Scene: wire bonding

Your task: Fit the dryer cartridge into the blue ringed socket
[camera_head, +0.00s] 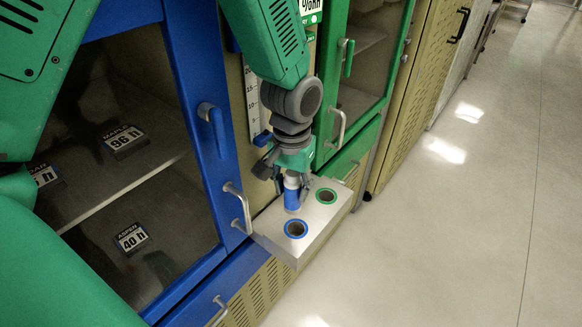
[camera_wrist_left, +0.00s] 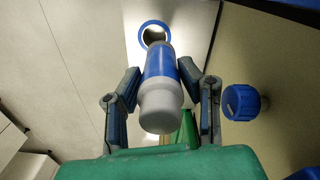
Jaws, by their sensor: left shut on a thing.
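The dryer cartridge (camera_head: 292,192) is a white and grey cylinder with a blue band. My left gripper (camera_head: 290,180) is shut on it and holds it upright over the metal block, behind the blue ringed socket (camera_head: 296,229). In the left wrist view the cartridge (camera_wrist_left: 161,85) sits between the two fingers of the gripper (camera_wrist_left: 163,90), and its far end overlaps the lower edge of the blue ringed socket (camera_wrist_left: 154,32). I cannot tell how high its lower end is above the block. The blue ringed socket looks empty. My right gripper is not in view.
The metal block (camera_head: 318,237) also has a green ringed socket (camera_head: 326,196), which looks empty. A blue-framed cabinet (camera_head: 199,130) and a green-framed cabinet (camera_head: 386,75) stand behind, with protruding handles (camera_head: 238,205). A blue knob (camera_wrist_left: 242,102) is right of the gripper. Floor at right is clear.

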